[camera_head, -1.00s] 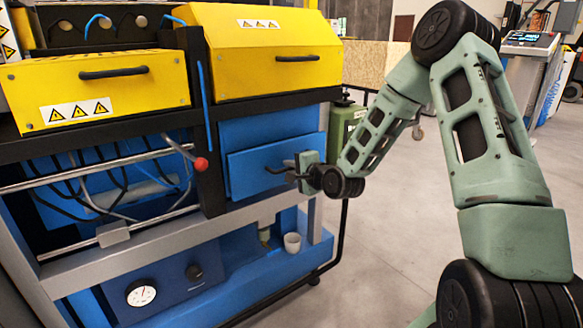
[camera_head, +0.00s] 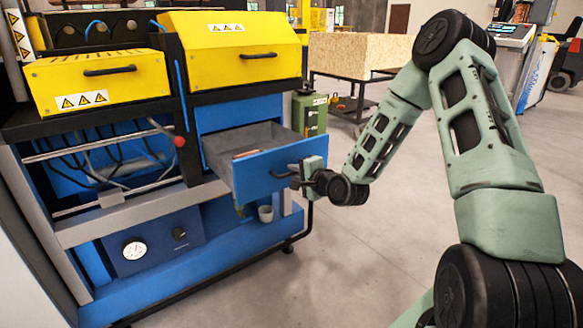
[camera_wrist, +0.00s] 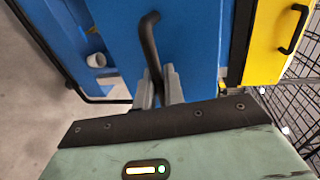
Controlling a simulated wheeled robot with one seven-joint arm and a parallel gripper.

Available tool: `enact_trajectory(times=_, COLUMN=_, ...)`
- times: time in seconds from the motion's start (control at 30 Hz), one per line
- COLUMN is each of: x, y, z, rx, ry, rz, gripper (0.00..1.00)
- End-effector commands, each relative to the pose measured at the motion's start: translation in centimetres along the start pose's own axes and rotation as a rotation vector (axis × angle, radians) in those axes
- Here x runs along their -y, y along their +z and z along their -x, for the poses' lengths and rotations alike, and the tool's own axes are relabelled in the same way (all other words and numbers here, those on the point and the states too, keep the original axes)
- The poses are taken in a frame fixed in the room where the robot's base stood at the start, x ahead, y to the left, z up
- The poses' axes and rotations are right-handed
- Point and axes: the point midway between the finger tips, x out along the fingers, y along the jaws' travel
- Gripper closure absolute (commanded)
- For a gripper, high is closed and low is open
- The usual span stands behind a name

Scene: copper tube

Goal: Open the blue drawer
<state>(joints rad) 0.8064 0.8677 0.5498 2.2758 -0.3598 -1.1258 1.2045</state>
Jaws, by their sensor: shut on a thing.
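The blue drawer (camera_head: 268,178) stands pulled out of the machine in the head view. Its grey inside shows, with a small orange-brown item lying in it. Its black handle (camera_head: 284,173) is on the blue front. My gripper (camera_head: 296,176) is at the handle, on the drawer's right side. In the wrist view the two grey fingers (camera_wrist: 159,88) are closed around the lower end of the black handle (camera_wrist: 149,45), in front of the blue drawer front (camera_wrist: 185,40).
Yellow boxes (camera_head: 240,55) with black handles sit above the drawer. A red knob (camera_head: 180,141) sticks out to its left. A white cup (camera_head: 265,213) stands on the ledge below. A green canister (camera_head: 311,112) is behind. The floor (camera_head: 350,250) right of the machine is clear.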

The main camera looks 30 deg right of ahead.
Motion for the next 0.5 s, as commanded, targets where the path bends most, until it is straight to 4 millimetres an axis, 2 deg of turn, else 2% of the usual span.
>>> enact_trajectory(times=0.2, x=-0.21, y=0.03, z=0.75, rx=0.001, ry=0.002, rz=-0.001, gripper=1.00)
enact_trajectory(times=0.5, x=-0.26, y=0.03, z=0.85, rx=0.001, ry=0.001, rz=0.000, gripper=1.00)
